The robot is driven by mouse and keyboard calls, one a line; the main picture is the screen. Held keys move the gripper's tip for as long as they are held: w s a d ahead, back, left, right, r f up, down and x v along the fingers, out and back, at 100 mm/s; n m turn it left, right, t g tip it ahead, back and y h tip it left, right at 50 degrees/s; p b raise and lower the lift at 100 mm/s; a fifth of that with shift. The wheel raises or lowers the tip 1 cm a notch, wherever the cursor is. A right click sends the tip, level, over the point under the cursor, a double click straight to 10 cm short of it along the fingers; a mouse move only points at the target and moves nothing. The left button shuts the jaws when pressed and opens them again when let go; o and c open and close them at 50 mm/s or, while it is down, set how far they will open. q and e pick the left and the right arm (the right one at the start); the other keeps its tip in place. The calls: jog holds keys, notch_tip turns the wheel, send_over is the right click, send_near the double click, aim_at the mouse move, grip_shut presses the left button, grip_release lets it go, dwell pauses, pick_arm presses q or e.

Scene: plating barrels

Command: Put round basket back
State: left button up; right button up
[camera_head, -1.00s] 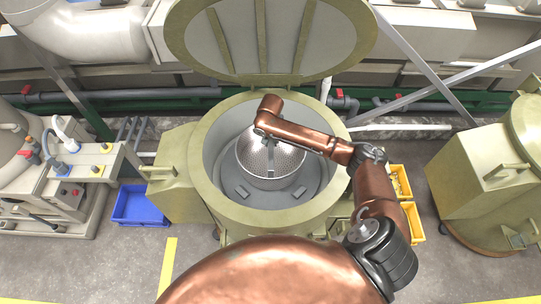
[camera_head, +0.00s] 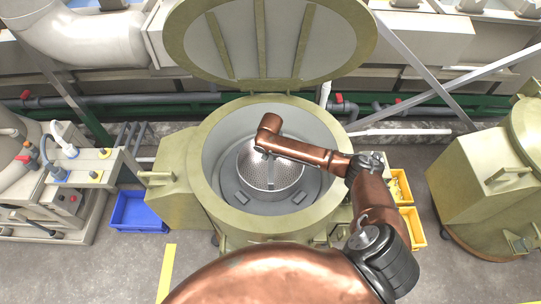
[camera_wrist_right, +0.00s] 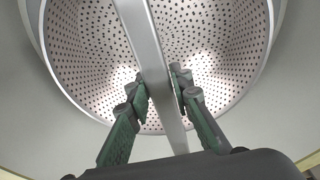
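The round basket (camera_head: 272,178) is a perforated silver metal bowl inside the open round drum (camera_head: 205,170). My right arm reaches over the drum rim and partly hides the basket. In the right wrist view the basket (camera_wrist_right: 225,50) fills most of the picture, with a flat metal handle bar (camera_wrist_right: 138,30) across it. My right gripper (camera_wrist_right: 160,85) has its green-padded fingers close on both sides of the bar and looks shut on it. Whether the basket rests on the drum floor is hidden. My left gripper is not in view.
The drum's lid (camera_head: 268,40) stands open at the back. A blue bin (camera_head: 138,212) is on the floor at left, yellow bins (camera_head: 412,225) at right. Another drum machine (camera_head: 480,190) stands farther right. Pipes and metal struts run behind.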

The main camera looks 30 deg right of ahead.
jog(key=o, duration=0.3)
jog(key=shift+r, duration=0.15)
jog(key=r, duration=0.4)
jog(key=s+r+p, duration=0.1)
jog(key=r, duration=0.3)
jog(key=a+r+p, duration=0.1)
jog(key=r, duration=0.3)
jog(key=shift+s+a, duration=0.1)
jog(key=shift+s, duration=0.3)
dwell(1.6)
